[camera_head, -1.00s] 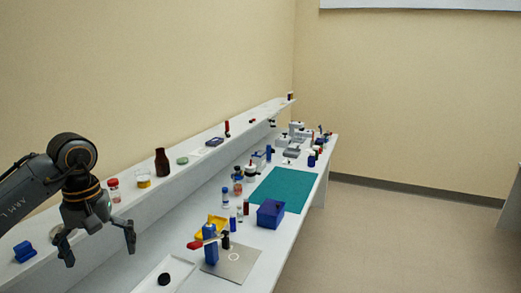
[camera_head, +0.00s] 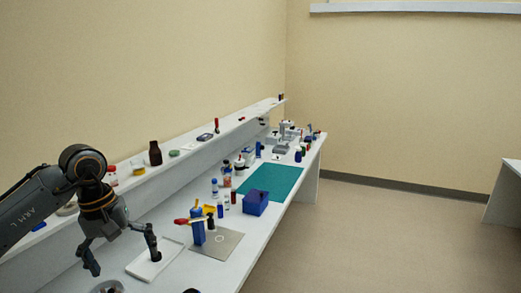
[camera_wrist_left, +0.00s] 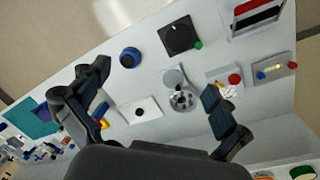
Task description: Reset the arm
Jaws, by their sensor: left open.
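My left gripper (camera_head: 121,262) hangs from the left in the head view, in front of the shelf and over the near part of the bench (camera_head: 262,224). Its two fingers are spread wide with nothing between them. In the left wrist view the open fingers (camera_wrist_left: 152,100) frame a white tray (camera_wrist_left: 142,110) and a round metal dish (camera_wrist_left: 182,99) on the bench below. The fingers appear clear of both. My right gripper is in neither view.
A raised shelf (camera_head: 190,152) with a brown bottle (camera_head: 155,153) runs along the wall. A blue box (camera_head: 255,203), a teal mat (camera_head: 272,181) and small bottles stand farther along the bench. A black square device (camera_wrist_left: 179,37) shows in the wrist view. Open floor lies at right.

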